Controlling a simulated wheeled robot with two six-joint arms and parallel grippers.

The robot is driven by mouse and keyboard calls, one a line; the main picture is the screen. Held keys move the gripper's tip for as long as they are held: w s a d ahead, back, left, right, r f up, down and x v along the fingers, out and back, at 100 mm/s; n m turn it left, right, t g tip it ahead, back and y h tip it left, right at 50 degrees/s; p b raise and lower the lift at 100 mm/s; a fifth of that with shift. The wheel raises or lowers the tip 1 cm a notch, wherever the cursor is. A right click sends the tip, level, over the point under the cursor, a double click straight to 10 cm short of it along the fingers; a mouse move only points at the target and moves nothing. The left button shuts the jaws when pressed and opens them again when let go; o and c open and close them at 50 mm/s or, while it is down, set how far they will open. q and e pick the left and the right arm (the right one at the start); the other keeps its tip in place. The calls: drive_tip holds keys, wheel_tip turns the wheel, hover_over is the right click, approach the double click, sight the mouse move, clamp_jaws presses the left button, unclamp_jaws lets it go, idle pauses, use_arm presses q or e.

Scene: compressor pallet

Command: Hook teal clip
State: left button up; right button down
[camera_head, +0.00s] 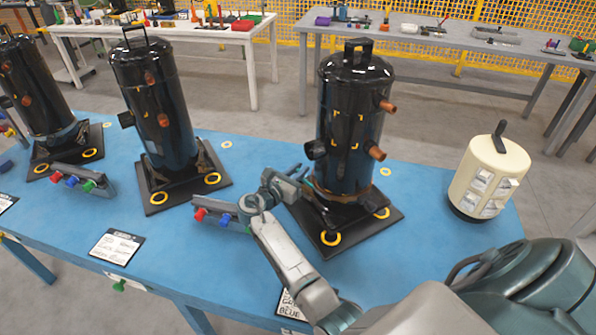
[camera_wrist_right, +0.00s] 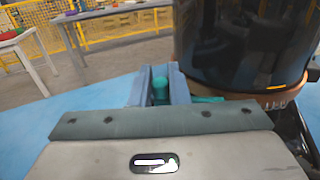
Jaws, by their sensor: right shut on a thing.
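The black compressor (camera_head: 350,125) stands upright on a dark square base plate (camera_head: 375,224) on the blue table. My right gripper (camera_head: 300,176) is low at the left side of this compressor. In the wrist view its fingers (camera_wrist_right: 160,92) are shut on a teal clip (camera_wrist_right: 160,84). I cannot tell whether the clip is hooked on anything. In the head view the clip is too small to make out. My left gripper is not in view.
A small rack (camera_head: 222,220) with red and blue pieces lies left of the base plate, partly behind my arm. Another black compressor (camera_head: 155,105) stands further left. A cream canister (camera_head: 486,180) stands at right. Label cards (camera_head: 117,247) lie along the front edge.

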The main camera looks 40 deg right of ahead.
drive_tip(key=c, duration=1.4)
unclamp_jaws()
drive_tip(key=shift+c, duration=0.2)
drive_tip(key=p+v, duration=0.2)
drive_tip(key=v, duration=0.8)
drive_tip(key=shift+s+a+p, duration=0.15)
drive_tip(key=shift+a+p, duration=0.15)
drive_tip(key=shift+a, duration=0.05)
